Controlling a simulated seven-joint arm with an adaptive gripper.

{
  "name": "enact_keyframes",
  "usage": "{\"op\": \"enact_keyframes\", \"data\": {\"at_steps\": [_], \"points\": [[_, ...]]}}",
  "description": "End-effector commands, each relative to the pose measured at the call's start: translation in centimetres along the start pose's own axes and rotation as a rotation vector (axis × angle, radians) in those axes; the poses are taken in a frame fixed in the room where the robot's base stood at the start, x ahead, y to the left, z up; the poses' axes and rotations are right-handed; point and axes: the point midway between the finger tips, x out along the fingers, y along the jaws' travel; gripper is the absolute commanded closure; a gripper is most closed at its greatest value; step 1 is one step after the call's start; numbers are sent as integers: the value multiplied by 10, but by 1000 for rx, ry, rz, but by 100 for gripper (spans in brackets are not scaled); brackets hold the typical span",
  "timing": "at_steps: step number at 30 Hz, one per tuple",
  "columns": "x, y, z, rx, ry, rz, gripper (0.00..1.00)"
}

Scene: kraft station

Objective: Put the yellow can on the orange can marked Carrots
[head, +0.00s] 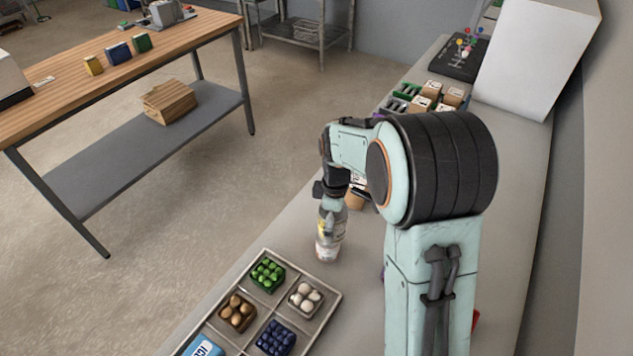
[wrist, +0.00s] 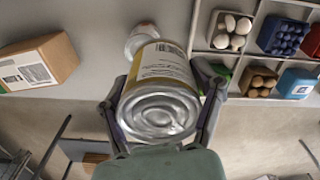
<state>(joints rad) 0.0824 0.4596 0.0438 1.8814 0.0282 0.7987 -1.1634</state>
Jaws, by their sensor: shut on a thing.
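My gripper (wrist: 163,95) is shut on the yellow can (wrist: 165,72), with one finger on each side. The can's silver end faces the wrist camera, and a pale label with a barcode shows on its yellow side. In the head view my gripper (head: 332,193) points down, and a yellow patch of the can (head: 322,226) shows below it. A pale round container (wrist: 142,38) is partly hidden behind the held can in the wrist view. I cannot read its label or tell whether it touches the held can. No orange can marked Carrots is clearly identifiable.
A divided tray (head: 332,300) of eggs, berries and other small goods lies close by on the counter. A cardboard box (wrist: 38,62) with a white label stands on the other side. More boxes (head: 430,90) stand farther back. A wooden table (head: 60,70) is across the floor.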

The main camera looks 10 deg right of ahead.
Motion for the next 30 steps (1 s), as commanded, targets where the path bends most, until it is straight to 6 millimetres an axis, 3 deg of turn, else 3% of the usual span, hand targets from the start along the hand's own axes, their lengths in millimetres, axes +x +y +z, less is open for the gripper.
{"op": "enact_keyframes", "data": {"at_steps": [3,6,11,17,26,27,29,30], "points": [[22,16,-7,0,0,-2,75],[30,23,-10,0,0,0,75],[40,30,-13,1,0,1,75],[69,31,-13,1,0,-1,75],[71,31,-13,1,1,1,75],[71,31,-13,1,0,1,25],[71,31,-13,1,0,1,6],[71,30,-13,1,0,1,2]]}}
